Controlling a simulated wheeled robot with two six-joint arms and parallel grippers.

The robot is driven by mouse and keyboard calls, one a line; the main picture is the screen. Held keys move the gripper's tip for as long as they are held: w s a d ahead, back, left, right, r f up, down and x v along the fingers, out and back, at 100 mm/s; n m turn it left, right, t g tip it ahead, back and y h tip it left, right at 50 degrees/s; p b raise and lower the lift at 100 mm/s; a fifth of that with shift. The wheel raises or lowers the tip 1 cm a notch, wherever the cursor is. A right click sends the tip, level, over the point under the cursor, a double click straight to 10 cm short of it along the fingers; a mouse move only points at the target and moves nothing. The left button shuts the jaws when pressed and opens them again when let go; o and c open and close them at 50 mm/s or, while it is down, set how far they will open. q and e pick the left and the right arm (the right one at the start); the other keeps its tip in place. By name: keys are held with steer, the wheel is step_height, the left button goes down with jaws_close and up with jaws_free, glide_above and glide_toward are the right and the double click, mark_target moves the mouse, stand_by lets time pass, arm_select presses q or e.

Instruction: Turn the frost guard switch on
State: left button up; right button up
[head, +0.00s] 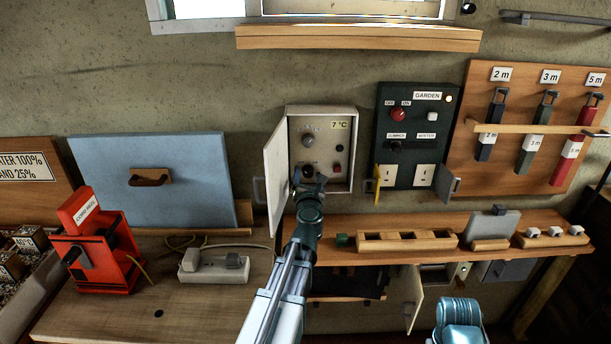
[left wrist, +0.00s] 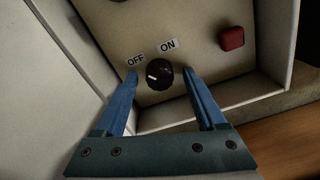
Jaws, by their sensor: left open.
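A grey wall box (head: 344,150) with its door open to the left carries a 7 °C label. In the left wrist view, a round black switch knob (left wrist: 159,74) sits on its panel below OFF and ON labels. The knob's white mark points left, towards the OFF side. My left gripper (head: 308,178) is at the lower part of the box. In the left wrist view its open blue fingers (left wrist: 158,84) stand on either side of the knob, with gaps visible. In the head view the gripper hides this knob.
The open box door (head: 276,175) stands close left of my left arm. A red square button (left wrist: 231,37) is right of the knob. A black GARDEN panel (head: 407,150) hangs to the right. A shelf with a wooden block holder (head: 408,241) lies below.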

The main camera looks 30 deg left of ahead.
arm_select(q)
jaws_close()
stand_by(0.3)
steer(key=m, duration=1.2)
steer(key=shift+s+r+m, duration=0.1)
steer(key=shift+m, duration=2.1)
